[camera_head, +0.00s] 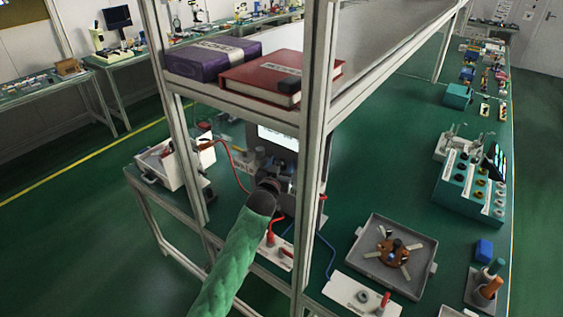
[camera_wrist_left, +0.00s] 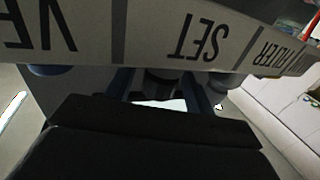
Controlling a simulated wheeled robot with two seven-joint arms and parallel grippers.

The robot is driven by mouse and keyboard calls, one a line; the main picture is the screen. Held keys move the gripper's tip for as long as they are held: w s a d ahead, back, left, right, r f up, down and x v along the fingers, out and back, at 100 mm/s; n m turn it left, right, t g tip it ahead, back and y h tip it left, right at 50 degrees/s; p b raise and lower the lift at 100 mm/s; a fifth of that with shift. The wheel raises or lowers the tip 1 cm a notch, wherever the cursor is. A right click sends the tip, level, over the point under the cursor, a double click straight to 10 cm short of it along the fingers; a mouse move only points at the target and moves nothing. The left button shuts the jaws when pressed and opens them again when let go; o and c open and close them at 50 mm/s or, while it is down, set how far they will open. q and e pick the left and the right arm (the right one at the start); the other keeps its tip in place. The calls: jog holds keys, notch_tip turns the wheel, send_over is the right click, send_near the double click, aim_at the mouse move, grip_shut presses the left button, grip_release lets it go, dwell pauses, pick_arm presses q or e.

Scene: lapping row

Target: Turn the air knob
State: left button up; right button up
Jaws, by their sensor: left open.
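My left arm, in a green sleeve, reaches up between the shelf posts. My left gripper (camera_head: 282,190) is a dark shape in front of a grey machine with a lit screen (camera_head: 278,137). In the left wrist view a pale panel strip (camera_wrist_left: 145,38) carries upside-down labels, among them "SET" and one ending in "LTER". My left gripper (camera_wrist_left: 160,92) is open there, with its two fingers under the strip. A dark knob-like part (camera_wrist_left: 160,82) shows between the fingers; I cannot tell whether they touch it. I cannot tell which part is the air knob. My right gripper is out of view.
Shelf posts (camera_head: 316,120) stand close to my left arm. A purple box (camera_head: 210,60) and a red book (camera_head: 275,78) lie on the shelf above. A grey tray (camera_head: 360,262) with a brown part and a teal knob rack (camera_head: 470,183) stand right.

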pick_arm(q)
jog(key=shift+w, duration=0.15)
jog(key=shift+c, duration=0.4)
jog(key=c, duration=0.9)
